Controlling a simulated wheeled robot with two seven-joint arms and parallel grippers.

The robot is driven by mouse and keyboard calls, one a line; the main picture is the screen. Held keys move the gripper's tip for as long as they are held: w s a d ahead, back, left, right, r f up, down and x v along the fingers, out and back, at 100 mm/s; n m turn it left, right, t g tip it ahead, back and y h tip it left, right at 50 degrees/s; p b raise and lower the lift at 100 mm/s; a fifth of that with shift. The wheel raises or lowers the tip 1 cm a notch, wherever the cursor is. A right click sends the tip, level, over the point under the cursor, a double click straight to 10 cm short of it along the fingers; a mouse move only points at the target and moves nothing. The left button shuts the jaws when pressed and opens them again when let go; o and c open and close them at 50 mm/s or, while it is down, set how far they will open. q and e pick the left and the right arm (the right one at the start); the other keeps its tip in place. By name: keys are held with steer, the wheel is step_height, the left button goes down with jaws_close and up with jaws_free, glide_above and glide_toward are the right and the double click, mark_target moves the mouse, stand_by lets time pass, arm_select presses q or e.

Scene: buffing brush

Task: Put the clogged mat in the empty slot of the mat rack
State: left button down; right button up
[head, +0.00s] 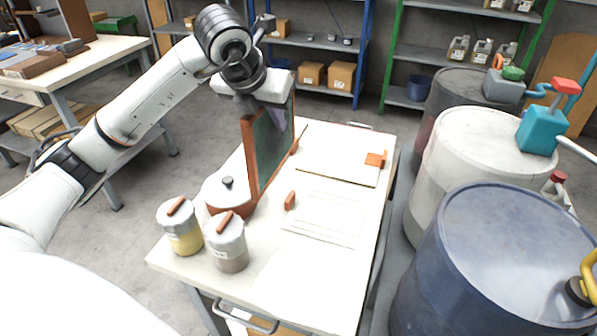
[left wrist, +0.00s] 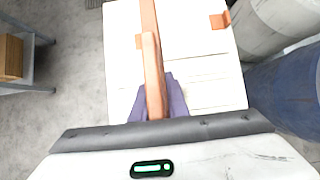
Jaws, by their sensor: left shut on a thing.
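My left gripper (head: 266,98) is shut on the top edge of an upright panel, a dark green face in a reddish-brown frame (head: 270,150), which I take to be the mat. In the left wrist view its purple fingers (left wrist: 158,100) close around the brown edge of the panel (left wrist: 150,62). The panel stands over the left part of the white table; whether its lower edge touches the top is unclear. Pale outlined rectangles (head: 322,217) with orange blocks (head: 375,160) lie to its right; I cannot tell whether they are the rack. My right gripper is out of view.
A lidded round pot (head: 228,184) is close beside the panel. Two jars with brown-handled lids, one yellow (head: 181,228) and one beige (head: 226,243), stand at the front left of the table (head: 285,295). Large drums (head: 495,260) line the right side. The table's front right is clear.

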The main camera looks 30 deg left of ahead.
mark_target(274, 154)
arm_select(q)
steer(key=f, duration=0.4)
steer(key=shift+s+f, duration=0.2)
steer(key=shift+f, duration=2.35)
steer(key=c, duration=1.7)
jaws_free()
steer(key=shift+r, duration=0.1)
